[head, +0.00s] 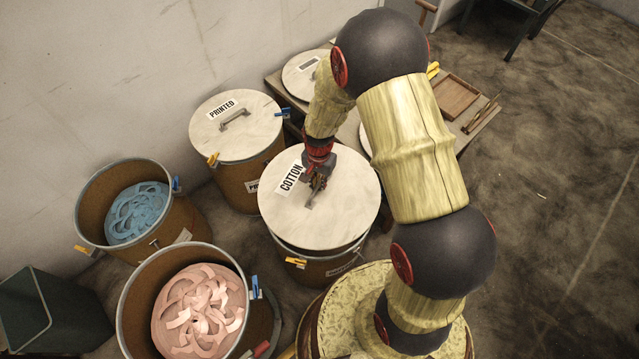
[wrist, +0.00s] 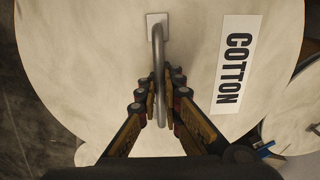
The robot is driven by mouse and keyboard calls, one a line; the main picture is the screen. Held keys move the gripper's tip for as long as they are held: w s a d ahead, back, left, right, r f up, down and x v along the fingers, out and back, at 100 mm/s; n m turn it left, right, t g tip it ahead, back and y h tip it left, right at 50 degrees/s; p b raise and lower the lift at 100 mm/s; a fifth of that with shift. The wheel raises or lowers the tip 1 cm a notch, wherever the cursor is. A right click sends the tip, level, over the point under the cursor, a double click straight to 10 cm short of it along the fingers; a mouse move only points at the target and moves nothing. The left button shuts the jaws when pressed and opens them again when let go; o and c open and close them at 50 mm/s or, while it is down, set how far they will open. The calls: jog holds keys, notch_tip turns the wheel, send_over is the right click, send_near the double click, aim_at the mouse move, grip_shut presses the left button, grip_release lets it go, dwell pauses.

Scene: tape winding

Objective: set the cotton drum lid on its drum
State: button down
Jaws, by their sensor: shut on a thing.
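The cotton lid (head: 340,215) is a round pale disc with a "COTTON" label and a metal bar handle. In the head view it is over a brown drum (head: 325,268), nearly level, with a dark band between lid and drum at the front; I cannot tell whether it touches the rim. My gripper (head: 318,183) is shut on the lid's handle. In the wrist view the fingers (wrist: 160,95) close around the handle (wrist: 158,60), with the label (wrist: 235,60) to the right. The lid hides the drum's opening.
A drum with the "PRINTED" lid (head: 235,125) stands behind left. Open drums with blue tape (head: 138,212) and pink tape (head: 198,310) stand to the left. A low table with a wooden tray (head: 456,97) and another pale lid (head: 303,72) is behind. A dark green bin (head: 50,315) is at the lower left.

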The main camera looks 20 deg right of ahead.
aim_at(319, 193)
jog(key=shift+f+b, duration=2.25)
jog(key=shift+f, duration=0.65)
jog(key=shift+f+b, duration=1.05)
jog(key=shift+f, duration=1)
jog(key=c, duration=2)
grip_release()
jog(key=shift+o, duration=0.6)
notch_tip(319, 193, up, 12)
jog(key=shift+f, duration=0.1)
